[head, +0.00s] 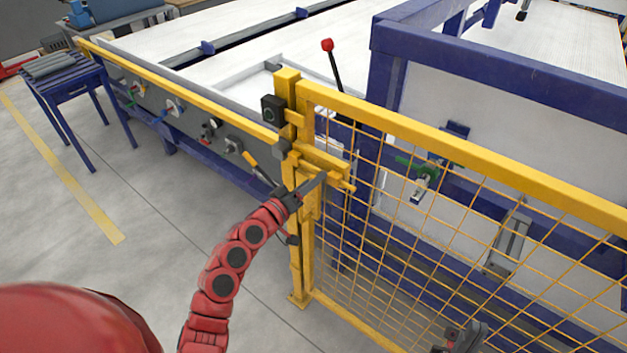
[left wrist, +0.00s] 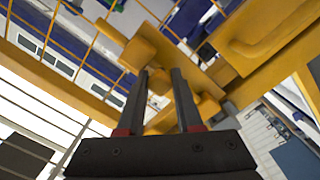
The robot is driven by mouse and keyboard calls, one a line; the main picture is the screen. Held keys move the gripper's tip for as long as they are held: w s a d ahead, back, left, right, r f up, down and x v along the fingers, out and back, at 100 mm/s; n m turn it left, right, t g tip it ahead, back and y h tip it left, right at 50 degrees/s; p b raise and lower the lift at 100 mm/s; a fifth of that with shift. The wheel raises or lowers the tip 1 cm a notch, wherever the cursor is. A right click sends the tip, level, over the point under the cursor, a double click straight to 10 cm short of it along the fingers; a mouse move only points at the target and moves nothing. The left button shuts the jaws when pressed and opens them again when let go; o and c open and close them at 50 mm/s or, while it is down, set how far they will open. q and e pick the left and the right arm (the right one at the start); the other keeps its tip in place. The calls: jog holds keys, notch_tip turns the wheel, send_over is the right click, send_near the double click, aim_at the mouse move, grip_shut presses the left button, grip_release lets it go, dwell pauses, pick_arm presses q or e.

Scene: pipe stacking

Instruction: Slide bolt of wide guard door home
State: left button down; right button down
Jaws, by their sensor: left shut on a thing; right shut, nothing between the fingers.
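The wide guard door (head: 470,180) is a yellow frame with wire mesh. It stands against a yellow post (head: 306,250) at mid-picture in the head view. The yellow bolt (head: 325,163) sits near the top of the door's post side. My left gripper (head: 312,188) is at the bolt, its fingers pointing right. In the left wrist view, the fingers (left wrist: 165,95) close around a small yellow knob (left wrist: 159,80) of the bolt. How deep the bolt sits is hard to tell. My right gripper (head: 464,335) is low at the bottom edge, shut and empty.
A dark switch box (head: 272,110) is fixed on the post. A conveyor side panel (head: 190,115) with coloured valves runs back left. A blue-framed machine (head: 500,80) stands behind the mesh. A blue stand (head: 70,85) is far left. The grey floor at left is clear.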

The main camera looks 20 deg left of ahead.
aim_at(303, 164)
pick_arm(q)
jog(key=a+b, duration=0.2)
jog(key=w+a+b, duration=0.1)
jog(key=b, duration=0.1)
jog(key=w+a+b, duration=0.1)
jog(key=a+b, duration=0.1)
jog(key=shift+a, duration=0.35)
jog(key=shift+d+r, duration=0.1)
jog(key=shift+r, duration=0.05)
jog(key=c, duration=0.9)
grip_release()
jog(key=o, duration=0.3)
jog(key=shift+a, duration=0.2)
jog(key=shift+d, duration=0.1)
